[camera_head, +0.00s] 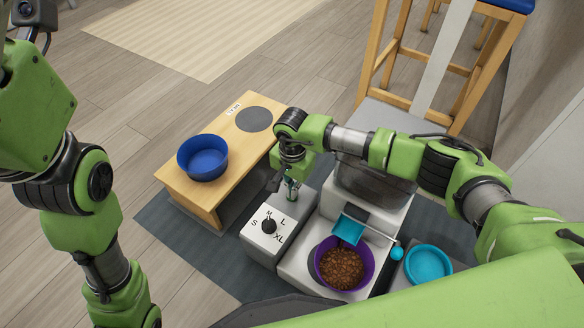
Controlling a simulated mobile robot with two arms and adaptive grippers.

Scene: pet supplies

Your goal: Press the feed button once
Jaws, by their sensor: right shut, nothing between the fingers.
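A white control box (262,252) stands in the middle, with a black dial (269,226) marked S, M, L and XL on its top. My right gripper (292,194) is shut and empty, pointing down over the back part of this box, behind the dial. The feed button cannot be made out; the gripper may hide it. I cannot tell whether the fingertips touch the box. Right of the box is the white feeder with a teal chute (348,229). A purple bowl (323,271) full of brown kibble sits below the chute. My left gripper is out of view.
A low wooden bench (170,177) at the left holds a dark blue bowl (203,158) and a grey disc (254,119). A turquoise bowl (428,264) sits right of the feeder. A wooden chair (372,60) stands behind. The floor at the left is clear.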

